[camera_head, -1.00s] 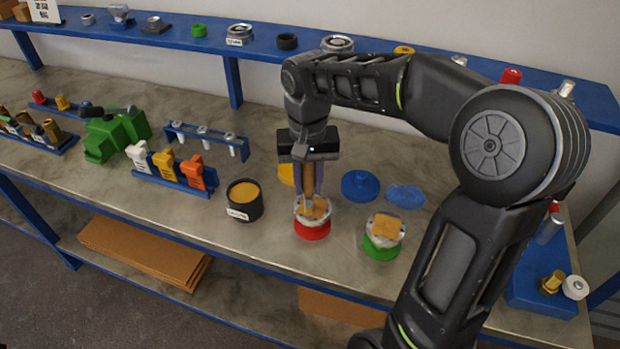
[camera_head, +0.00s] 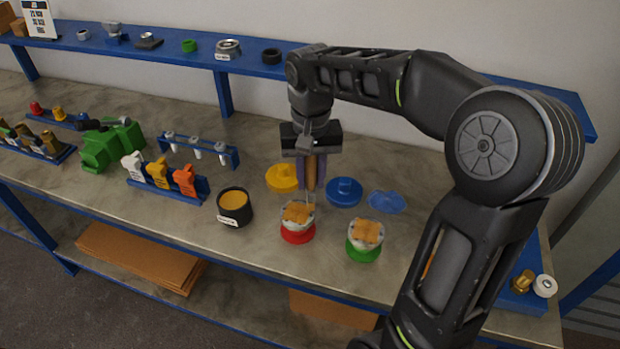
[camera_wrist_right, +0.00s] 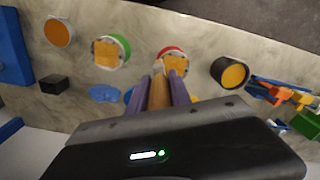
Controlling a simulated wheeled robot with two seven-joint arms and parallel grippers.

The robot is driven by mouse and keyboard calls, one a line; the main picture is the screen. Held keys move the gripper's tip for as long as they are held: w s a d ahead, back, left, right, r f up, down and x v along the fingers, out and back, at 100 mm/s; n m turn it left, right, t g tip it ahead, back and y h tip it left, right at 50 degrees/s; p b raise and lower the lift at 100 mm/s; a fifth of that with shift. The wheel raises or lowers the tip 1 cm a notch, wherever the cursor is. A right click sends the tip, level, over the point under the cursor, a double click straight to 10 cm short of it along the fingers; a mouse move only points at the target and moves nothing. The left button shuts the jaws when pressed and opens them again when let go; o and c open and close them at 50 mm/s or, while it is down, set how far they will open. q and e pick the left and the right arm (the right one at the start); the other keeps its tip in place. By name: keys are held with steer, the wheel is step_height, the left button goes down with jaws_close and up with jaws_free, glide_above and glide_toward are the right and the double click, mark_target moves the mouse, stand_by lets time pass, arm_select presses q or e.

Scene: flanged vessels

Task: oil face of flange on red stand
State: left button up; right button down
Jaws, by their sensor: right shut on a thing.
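The flange (camera_head: 298,213) on the red stand (camera_head: 298,235) has a pale metal body and a tan, patchy upper face. It also shows in the right wrist view, partly behind the brush. My right gripper (camera_head: 311,184) is shut on a brush with a wooden handle (camera_wrist_right: 158,92), held upright. The brush's lower end is at the back edge of this flange in the head view; I cannot tell if it touches. A black pot (camera_head: 235,220) with amber content, likely the oil, stands left of the red stand. My left gripper is not in view.
A similar flange (camera_head: 367,232) sits on a green stand (camera_head: 363,252) to the right. Yellow (camera_head: 282,178) and blue (camera_head: 344,191) discs lie behind. A rack of colored clips (camera_head: 168,180) stands left of the pot. The bench front is clear.

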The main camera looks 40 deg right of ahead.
steer(key=shift+r+p, duration=0.75)
steer(key=shift+r, duration=0.55)
